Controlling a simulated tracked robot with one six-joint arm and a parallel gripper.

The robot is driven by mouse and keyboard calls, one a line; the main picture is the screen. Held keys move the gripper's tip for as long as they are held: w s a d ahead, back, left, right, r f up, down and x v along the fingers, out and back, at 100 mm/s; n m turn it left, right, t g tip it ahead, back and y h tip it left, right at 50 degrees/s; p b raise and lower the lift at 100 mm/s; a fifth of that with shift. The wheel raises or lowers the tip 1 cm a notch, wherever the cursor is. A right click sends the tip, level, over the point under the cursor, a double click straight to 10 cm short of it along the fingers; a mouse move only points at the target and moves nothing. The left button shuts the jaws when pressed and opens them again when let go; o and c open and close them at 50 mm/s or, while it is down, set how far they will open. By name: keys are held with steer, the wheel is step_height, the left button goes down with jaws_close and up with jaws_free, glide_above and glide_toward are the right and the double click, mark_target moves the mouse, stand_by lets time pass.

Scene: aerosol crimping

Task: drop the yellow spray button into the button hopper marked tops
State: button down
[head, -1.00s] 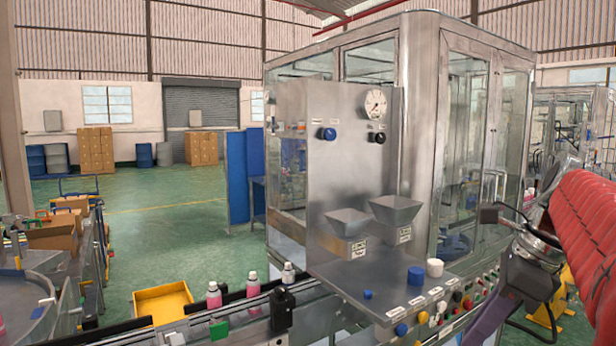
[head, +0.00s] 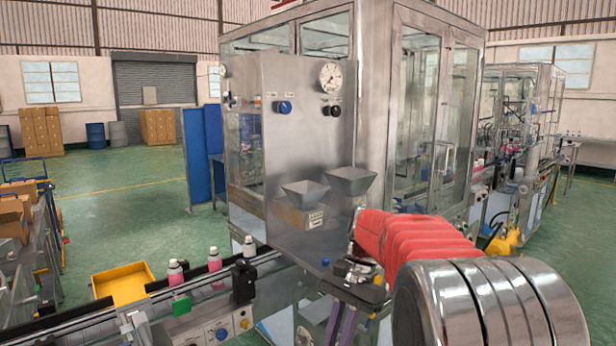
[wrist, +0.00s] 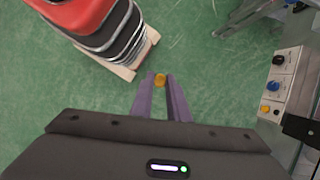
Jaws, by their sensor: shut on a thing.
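The yellow spray button (wrist: 160,80) is between the tips of my gripper's purple fingers (wrist: 160,88) in the wrist view, above the green floor. My gripper is shut on it. In the head view the purple fingers (head: 342,325) point down in front of the steel shelf, below and right of the hoppers; the button cannot be made out there. Two grey funnel hoppers stand against the steel panel: a left one (head: 305,192) and a right one (head: 351,180). The label under the left hopper is too small to read; the right hopper's base is partly hidden by my arm.
A small blue button (head: 326,261) lies on the shelf, the rest of which my arm largely covers. A conveyor with pink bottles (head: 215,262) runs at the lower left, beside a yellow tray (head: 123,282). A control box (wrist: 283,85) is at right in the wrist view.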

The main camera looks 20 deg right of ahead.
steer(key=w+a+f+n+g+h, duration=0.1)
steer(key=w+a+f+n+h, duration=0.1)
steer(key=w+a+f+n, duration=0.3)
steer(key=w+a+f+n+g+h, duration=0.1)
steer(key=w+a+f+n+h, duration=0.1)
steer(key=w+a+f+n, duration=0.2)
step_height(320, 180, down, 7)
steer(key=a+n, duration=0.1)
steer(key=n, duration=0.2)
steer(key=shift+w+a+r+n, duration=0.15)
steer(key=shift+w+n, duration=0.25)
steer(key=shift+a, duration=0.1)
